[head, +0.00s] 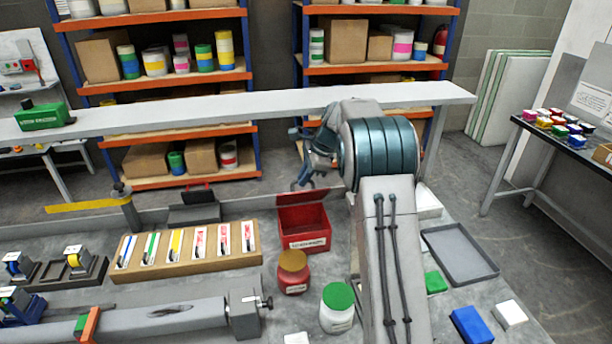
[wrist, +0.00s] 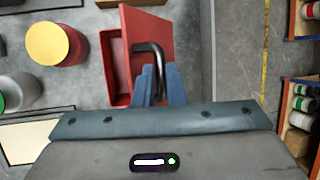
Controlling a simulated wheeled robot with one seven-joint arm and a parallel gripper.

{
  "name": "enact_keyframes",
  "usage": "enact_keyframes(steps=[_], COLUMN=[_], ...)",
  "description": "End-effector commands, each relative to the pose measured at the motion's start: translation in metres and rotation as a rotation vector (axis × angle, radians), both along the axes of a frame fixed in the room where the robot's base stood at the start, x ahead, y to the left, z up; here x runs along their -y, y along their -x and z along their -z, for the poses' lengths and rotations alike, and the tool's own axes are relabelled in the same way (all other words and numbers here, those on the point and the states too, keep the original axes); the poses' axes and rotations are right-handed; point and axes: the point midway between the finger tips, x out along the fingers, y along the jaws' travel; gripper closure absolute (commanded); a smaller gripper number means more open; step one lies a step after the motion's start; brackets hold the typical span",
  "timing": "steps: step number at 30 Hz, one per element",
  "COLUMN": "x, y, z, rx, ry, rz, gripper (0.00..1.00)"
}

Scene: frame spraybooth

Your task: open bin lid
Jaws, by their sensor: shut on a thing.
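The red bin (head: 304,241) with a white label on its front stands on the grey workbench, left of my arm in the head view. Its red lid (wrist: 140,28) is raised at a tilt, and part of the bin's inside (wrist: 118,72) shows beside it in the wrist view. A black curved handle (wrist: 151,47) sticks out from the lid. My gripper (wrist: 158,72) has its blue fingers shut on this handle. In the head view my gripper (head: 303,183) is just above and behind the bin, its fingertips partly hard to make out.
A red jar with a yellow-brown lid (head: 293,261) and a white jar with a green lid (head: 337,295) stand in front of the bin. A wooden rack of labelled tools (head: 187,250) is to its left. A grey tray (head: 460,252) lies to the right. A long pale beam (head: 230,108) crosses behind.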

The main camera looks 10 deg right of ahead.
Motion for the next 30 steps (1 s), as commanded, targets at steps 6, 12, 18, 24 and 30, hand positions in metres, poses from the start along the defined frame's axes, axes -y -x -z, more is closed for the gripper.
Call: enact_keyframes(steps=[6,12,18,24,30], x=[0.001,0.002,0.004,0.017,0.028], y=[0.002,0.001,0.001,0.007,0.012], z=[0.011,0.008,0.001,-0.027,-0.052], rx=[-0.014,-0.011,-0.006,-0.004,-0.008], ry=[0.005,0.003,0.002,0.004,0.004], rz=[-0.001,0.000,0.001,0.002,0.002], gripper=[0.78,0.68,0.68,0.68,0.68])
